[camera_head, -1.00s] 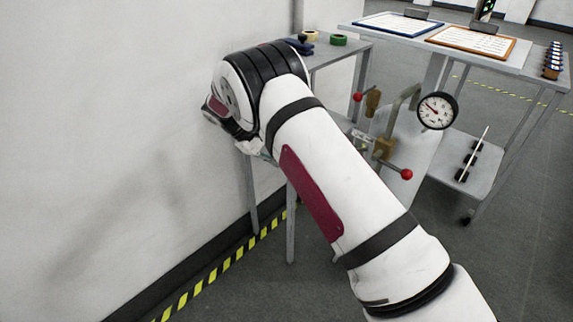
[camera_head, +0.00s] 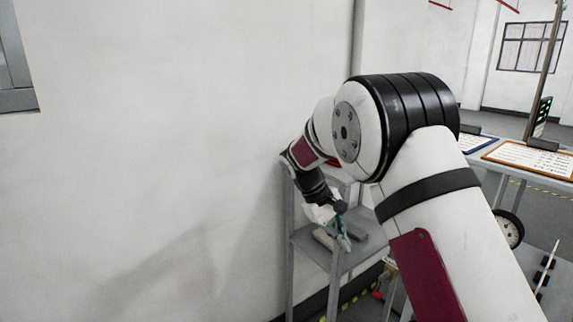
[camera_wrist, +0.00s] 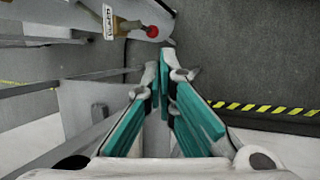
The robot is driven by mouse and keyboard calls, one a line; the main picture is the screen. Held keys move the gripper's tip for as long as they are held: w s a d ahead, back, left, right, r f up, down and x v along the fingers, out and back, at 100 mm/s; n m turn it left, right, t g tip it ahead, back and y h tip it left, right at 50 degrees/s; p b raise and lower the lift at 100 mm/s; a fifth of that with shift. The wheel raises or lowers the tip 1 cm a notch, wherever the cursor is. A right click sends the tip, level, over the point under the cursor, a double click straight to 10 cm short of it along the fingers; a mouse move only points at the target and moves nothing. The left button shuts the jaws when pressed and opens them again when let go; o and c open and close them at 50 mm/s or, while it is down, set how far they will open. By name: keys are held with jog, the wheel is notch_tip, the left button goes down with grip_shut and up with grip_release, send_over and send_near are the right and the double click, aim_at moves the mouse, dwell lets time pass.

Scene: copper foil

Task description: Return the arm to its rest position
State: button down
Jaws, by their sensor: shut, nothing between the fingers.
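My arm reaches in from the lower right in the head view, with its elbow high and its forearm bent down toward the wall. My gripper (camera_head: 343,242) hangs at the end, pointing down, in front of a grey metal stand (camera_head: 305,240). In the wrist view my gripper (camera_wrist: 165,78) shows two teal-padded fingers that meet near their tips. The fingers are shut with nothing between them. My upper arm hides part of the stand and the area behind it.
A white wall (camera_head: 180,150) stands close on the left. A red knob (camera_wrist: 152,31) and yellow-black floor tape (camera_wrist: 262,108) show in the wrist view.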

jog(key=s+d+r+m+y, duration=0.2)
jog(key=s+d+r, duration=0.1)
jog(key=s+r, duration=0.65)
jog(key=s+d+r+m+y, duration=0.1)
jog(key=s+d+r+m, duration=0.15)
jog(key=s+r, duration=0.7)
jog(key=s+f+m+t+y, duration=0.1)
jog(key=s+f, duration=0.2)
jog(key=s, duration=1)
jog(key=s+f+m+t+y, duration=0.15)
jog(key=s+f, duration=0.25)
jog(key=s, duration=0.9)
notch_tip(320, 180, up, 21)
jog(key=t+p, duration=0.2)
jog(key=p, duration=1.7)
jog(key=shift+w+a+r+n+t+p, duration=0.15)
jog(key=shift+w+a+n+t+p, duration=0.1)
jog(key=shift+w+n+t+p, duration=0.15)
